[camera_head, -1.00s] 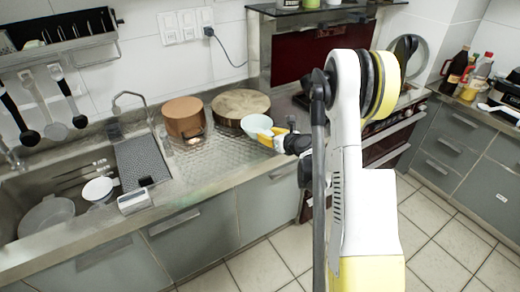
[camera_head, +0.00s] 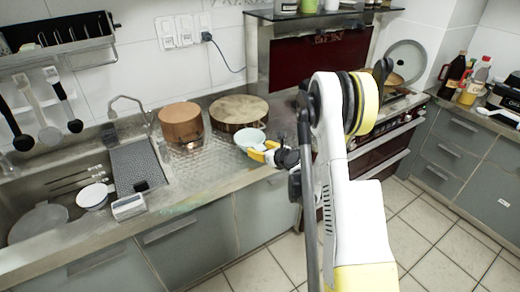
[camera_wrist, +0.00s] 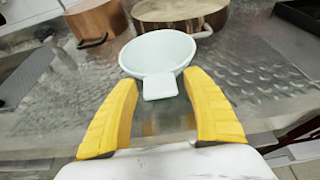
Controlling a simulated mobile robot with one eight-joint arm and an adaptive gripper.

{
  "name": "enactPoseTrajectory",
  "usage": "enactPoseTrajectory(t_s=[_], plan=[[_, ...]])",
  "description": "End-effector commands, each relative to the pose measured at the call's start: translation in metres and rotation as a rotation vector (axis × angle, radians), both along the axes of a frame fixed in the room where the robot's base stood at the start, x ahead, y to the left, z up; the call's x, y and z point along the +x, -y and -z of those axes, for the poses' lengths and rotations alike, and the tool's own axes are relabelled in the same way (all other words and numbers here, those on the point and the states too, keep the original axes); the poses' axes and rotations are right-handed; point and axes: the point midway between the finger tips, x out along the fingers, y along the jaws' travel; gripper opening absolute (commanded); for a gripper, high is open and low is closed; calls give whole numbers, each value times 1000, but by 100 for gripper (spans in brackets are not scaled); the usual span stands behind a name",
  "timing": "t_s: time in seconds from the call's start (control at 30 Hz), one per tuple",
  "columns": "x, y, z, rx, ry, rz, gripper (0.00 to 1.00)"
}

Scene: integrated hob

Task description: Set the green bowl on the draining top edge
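The green bowl (camera_head: 250,137) is small and very pale mint, with a flat tab handle. In the wrist view the bowl (camera_wrist: 158,53) is between the yellow fingertips, its handle pointing back toward my gripper (camera_wrist: 161,84).
A copper pot (camera_head: 181,123) and a wide lidded pot (camera_head: 238,112) stand behind the bowl. The sink (camera_head: 55,200), holding a white cup (camera_head: 95,196), is at the left. The hob (camera_head: 395,97) is at the right. The dimpled top's front left is clear.

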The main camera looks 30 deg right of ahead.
Motion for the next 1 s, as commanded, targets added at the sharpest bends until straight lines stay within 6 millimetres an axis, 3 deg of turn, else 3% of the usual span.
enactPoseTrajectory(t_s=[0.37, 0.7, 1.0], plan=[[-5, 1, -6, 0, 0, 1, 57], [-71, 3, -31, 1, 1, 3, 57], [-107, 3, -48, -3, -3, -2, 57]])
